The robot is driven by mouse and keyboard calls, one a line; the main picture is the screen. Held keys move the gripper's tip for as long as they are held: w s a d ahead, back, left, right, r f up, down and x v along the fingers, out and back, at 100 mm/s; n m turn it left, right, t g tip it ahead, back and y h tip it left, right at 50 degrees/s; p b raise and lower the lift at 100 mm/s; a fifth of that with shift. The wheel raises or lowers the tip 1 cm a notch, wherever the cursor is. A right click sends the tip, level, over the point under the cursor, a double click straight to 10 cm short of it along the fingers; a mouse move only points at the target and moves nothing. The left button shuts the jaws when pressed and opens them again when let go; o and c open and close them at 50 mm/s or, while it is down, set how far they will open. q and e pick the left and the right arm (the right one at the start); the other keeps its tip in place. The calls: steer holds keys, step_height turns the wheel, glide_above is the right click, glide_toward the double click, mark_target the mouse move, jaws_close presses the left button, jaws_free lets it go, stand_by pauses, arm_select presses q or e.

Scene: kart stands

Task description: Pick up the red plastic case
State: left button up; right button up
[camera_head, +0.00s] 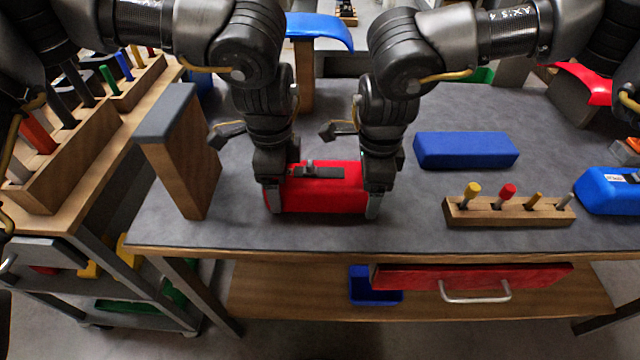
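The red plastic case (320,195) lies on the grey tabletop (400,232) near its front edge, with a dark latch or handle piece on top. My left gripper (273,192) points down at the case's left end, and my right gripper (372,200) points down at its right end. Both grippers are at or touching the case's ends and hide parts of them. The finger gaps are hidden, so I cannot tell whether either is closed on the case. The case appears level, and I see no clear gap beneath it.
A wooden block with a grey top (182,150) stands left of the case. To the right are a blue box (466,150), a wooden peg holder (510,213) and a blue case (612,192). A red drawer (420,277) hangs below the tabletop. A tool cart (70,195) stands at left.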

arm_select(q)
steer(key=c, duration=0.5)
arm_select(e)
steer(key=c, duration=0.5)
arm_select(q)
steer(key=shift+r, duration=0.15)
arm_select(e)
steer(key=shift+r, duration=0.15)
arm_select(q)
step_height(320, 180, up, 5)
steer(key=p, duration=0.5)
arm_select(e)
step_height(320, 180, up, 5)
steer(key=shift+f, duration=0.1)
